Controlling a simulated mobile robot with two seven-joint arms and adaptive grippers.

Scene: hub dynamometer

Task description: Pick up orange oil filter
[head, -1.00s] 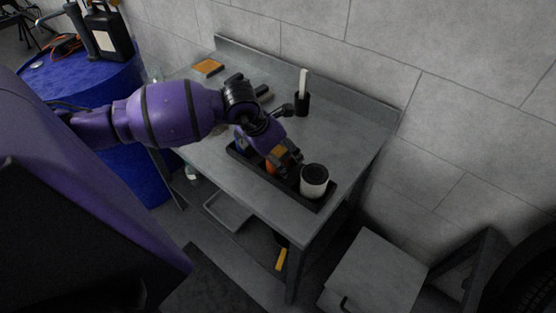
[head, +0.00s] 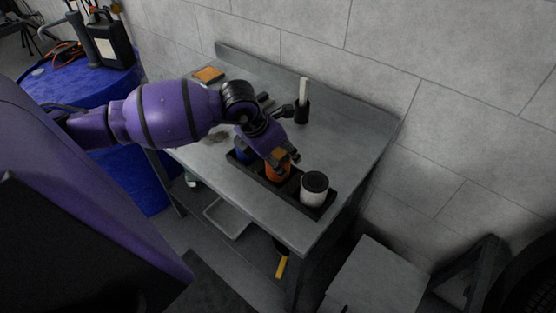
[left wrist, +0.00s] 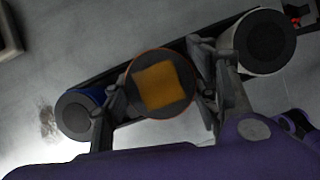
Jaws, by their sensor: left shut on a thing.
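The orange oil filter (head: 275,172) stands in the middle of a black tray (head: 309,209) on the grey workbench. In the left wrist view its round dark top with a yellow-orange square (left wrist: 162,87) faces me. My left gripper (head: 282,157) is shut on the orange filter, one finger on each side; the left wrist view shows both fingers (left wrist: 160,95) against it. A white filter with a dark top (head: 314,189) stands to its right and a blue filter (head: 241,150) to its left. My right gripper is not in view.
A black cup with a white upright item (head: 302,104) stands behind the tray. A blue drum (head: 85,100) stands left of the bench. The bench's right end is clear.

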